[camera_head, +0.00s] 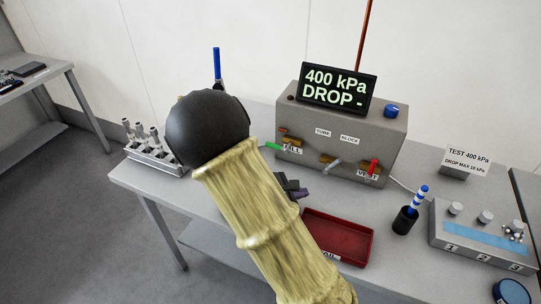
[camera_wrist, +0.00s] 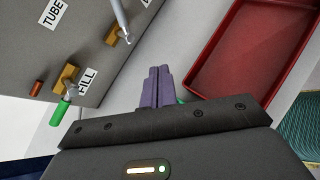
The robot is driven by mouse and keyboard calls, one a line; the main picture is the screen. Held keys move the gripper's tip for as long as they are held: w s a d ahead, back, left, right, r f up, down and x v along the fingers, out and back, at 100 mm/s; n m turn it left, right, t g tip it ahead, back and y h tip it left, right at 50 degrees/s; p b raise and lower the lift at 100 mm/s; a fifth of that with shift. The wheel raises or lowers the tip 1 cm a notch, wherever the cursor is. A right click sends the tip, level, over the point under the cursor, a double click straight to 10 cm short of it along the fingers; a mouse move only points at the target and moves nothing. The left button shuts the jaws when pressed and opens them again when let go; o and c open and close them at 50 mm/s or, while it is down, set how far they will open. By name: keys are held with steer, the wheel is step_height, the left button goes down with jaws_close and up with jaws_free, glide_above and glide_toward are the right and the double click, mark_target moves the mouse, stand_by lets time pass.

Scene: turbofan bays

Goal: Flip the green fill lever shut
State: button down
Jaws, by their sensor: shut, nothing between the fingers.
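The green fill lever (camera_head: 272,147) is on the left of the grey test block's front, beside the FILL label (camera_head: 292,149). It sticks out to the left of its brass valve, roughly level. In the wrist view the green lever (camera_wrist: 60,112) is at the left, with its brass valve (camera_wrist: 67,77) just above it. My gripper (camera_head: 299,193) is in front of the block, below and right of the lever, partly hidden by my arm. In the wrist view my gripper's purple fingers (camera_wrist: 159,74) are together and empty, apart from the lever.
The block (camera_head: 314,108) has a display reading "400 kPa DROP -". A middle lever (camera_head: 331,165) and a red vent lever (camera_head: 373,167) are to the right. A red tray (camera_head: 338,238) lies in front. A rack (camera_head: 153,158) stands at left, a pen cup (camera_head: 405,220) at right.

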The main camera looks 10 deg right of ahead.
steer(key=w+a+n+t, duration=0.5)
steer(key=w+n, duration=0.1)
steer(key=n+t+y, duration=0.1)
steer(key=n+t, duration=0.3)
steer(key=n, duration=0.1)
glide_toward(273, 146)
step_height(273, 146, down, 2)
steer(key=s+a, duration=0.1)
steer(key=shift+s+f, duration=0.1)
steer(key=shift+f, duration=0.15)
steer(key=shift+d, duration=0.1)
steer(key=p+x, duration=0.1)
steer(key=x, duration=0.9)
steer(key=shift+p, duration=0.4)
steer(key=shift+f, duration=0.1)
